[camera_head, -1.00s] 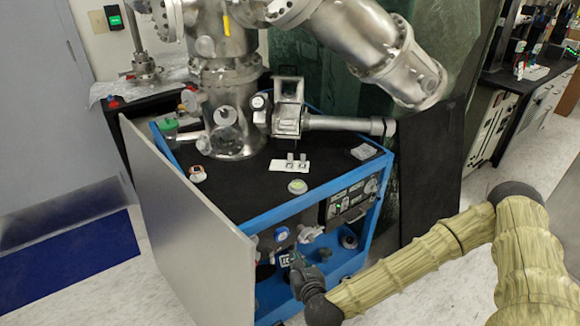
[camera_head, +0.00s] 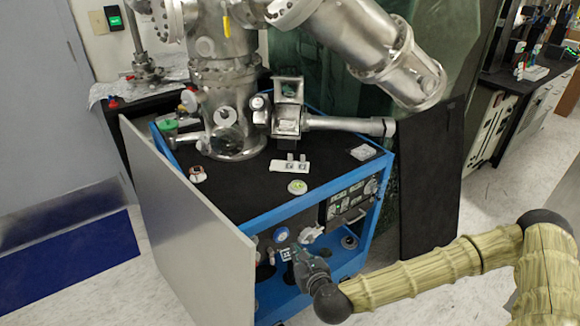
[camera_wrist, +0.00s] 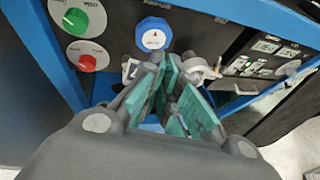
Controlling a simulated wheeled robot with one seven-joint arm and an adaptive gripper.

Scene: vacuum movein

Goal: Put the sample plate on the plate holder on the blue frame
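My gripper (camera_head: 296,255) is in front of the cart's open front side, just above the lower blue frame (camera_head: 290,299). In the wrist view its teal-padded fingers (camera_wrist: 172,84) are close together, and I cannot tell whether something is between the tips. A small white piece with a dark pattern (camera_head: 287,254) shows right at the fingertips; a white piece also shows left of the fingers in the wrist view (camera_wrist: 130,69). I cannot tell whether it is held or behind. A white plate with two short posts (camera_head: 291,167) lies on the black cart top.
A blue dial (camera_wrist: 154,37), a green knob (camera_wrist: 76,20), and a red knob (camera_wrist: 88,62) are on the front panel near my fingers. A control panel (camera_head: 352,200) is to the right. A grey panel (camera_head: 190,215) stands at the cart's left. A steel chamber (camera_head: 230,110) stands on top.

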